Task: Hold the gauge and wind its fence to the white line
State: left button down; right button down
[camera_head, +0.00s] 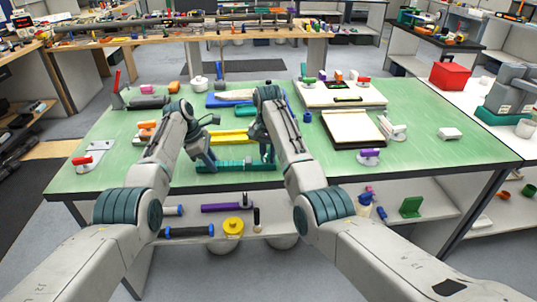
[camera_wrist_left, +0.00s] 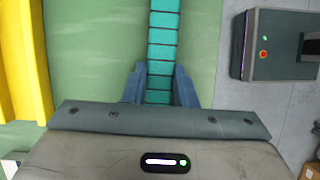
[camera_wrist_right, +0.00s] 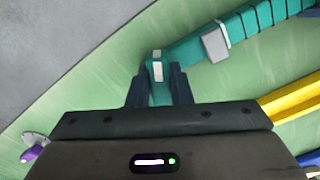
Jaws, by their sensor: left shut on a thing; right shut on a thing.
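The gauge (camera_head: 232,166) is a long teal bar marked off in segments, lying near the front edge of the green table. In the left wrist view my left gripper (camera_wrist_left: 158,88) is shut across the segmented bar (camera_wrist_left: 163,40). In the right wrist view my right gripper (camera_wrist_right: 158,88) is shut on the gauge's teal end piece (camera_wrist_right: 157,62), which has white patches. A pale grey block (camera_wrist_right: 215,42) sits on the bar a short way from that end; I cannot tell if it is the fence. I cannot make out the white line for certain.
A yellow bar (camera_head: 232,137) lies just behind the gauge; it also shows in the left wrist view (camera_wrist_left: 22,60). A framed tray (camera_head: 352,131) and a purple-knobbed clamp (camera_head: 369,156) stand to the right. A red-handled clamp (camera_head: 84,161) is at left.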

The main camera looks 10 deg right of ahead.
jog(key=shift+m, duration=0.5)
jog(key=c, duration=1.2)
grip_release()
jog(key=shift+c, duration=0.2)
jog(key=o, duration=0.4)
